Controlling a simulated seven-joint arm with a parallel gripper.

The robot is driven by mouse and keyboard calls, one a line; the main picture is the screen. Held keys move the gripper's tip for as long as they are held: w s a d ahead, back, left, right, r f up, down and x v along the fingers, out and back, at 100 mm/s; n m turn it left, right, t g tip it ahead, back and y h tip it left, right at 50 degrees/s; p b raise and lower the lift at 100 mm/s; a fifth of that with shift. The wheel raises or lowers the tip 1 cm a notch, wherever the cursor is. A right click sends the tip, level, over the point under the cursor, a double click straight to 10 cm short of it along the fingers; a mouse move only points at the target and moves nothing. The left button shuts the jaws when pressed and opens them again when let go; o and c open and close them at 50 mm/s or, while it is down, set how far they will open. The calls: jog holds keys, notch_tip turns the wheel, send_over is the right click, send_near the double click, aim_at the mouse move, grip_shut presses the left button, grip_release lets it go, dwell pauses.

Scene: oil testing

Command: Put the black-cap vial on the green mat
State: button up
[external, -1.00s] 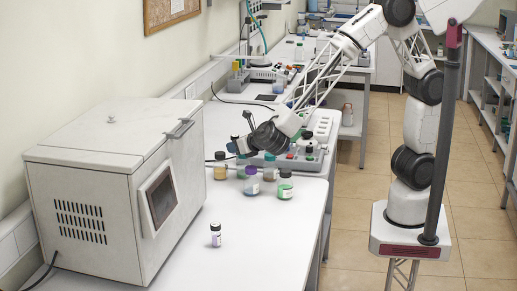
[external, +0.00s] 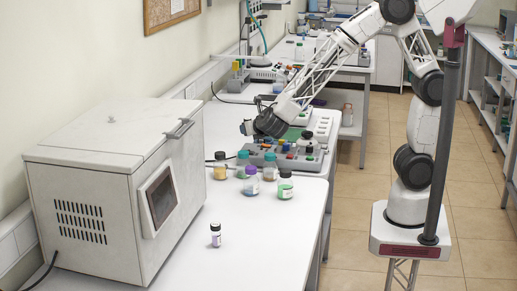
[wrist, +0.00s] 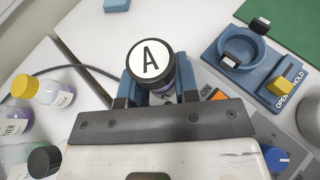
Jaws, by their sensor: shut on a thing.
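My gripper (wrist: 155,88) is shut on a vial with a black cap (wrist: 150,60); the cap top bears a white disc with the letter A. The blue fingers stand on both sides of the vial, and its lower part is mostly hidden. The green mat (wrist: 290,22) lies at the top right of the wrist view, apart from the vial. In the external view the mat (external: 293,132) shows partly behind my wrist, and my gripper (external: 246,128) is to its left, above the bench.
A blue holder (wrist: 248,62) with a round ring lies between vial and mat in the wrist view. A grey panel (external: 285,162) with coloured knobs sits below my wrist. Several capped bottles (external: 250,181) stand in front. Another black-capped vial (external: 215,236) stands near the white oven (external: 105,185).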

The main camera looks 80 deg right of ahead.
jog(key=s+d+f+m+g+h, duration=0.1)
jog(key=s+d+m+g, duration=0.1)
jog(key=s+d, duration=0.3)
jog(key=s+d+f+m+g+h, duration=0.1)
jog(key=s+d, duration=0.5)
jog(key=d, duration=0.7)
jog(key=s+d+f+m+g+h, duration=0.1)
jog(key=s+d+f+m+g, duration=0.1)
jog(key=s+d, duration=0.4)
jog(key=shift+d+m+g+h, duration=0.2)
jog(key=shift+d+m+g, duration=0.25)
jog(key=shift+d, duration=0.4)
jog(key=shift+d+m+g+h, duration=0.2)
jog(key=shift+d+m+g, duration=0.2)
jog(key=shift+d, duration=0.45)
jog(key=shift+s+d+f+g, duration=0.15)
jog(key=shift+s+d+g, duration=0.1)
jog(key=shift+s+d, duration=0.2)
send_over(281, 134)
jog(key=w+d, duration=0.4)
jog(key=shift+d+f, duration=0.1)
jog(key=shift+f, duration=0.65)
jog(key=shift+f, duration=1.75)
jog(key=shift+f, duration=0.1)
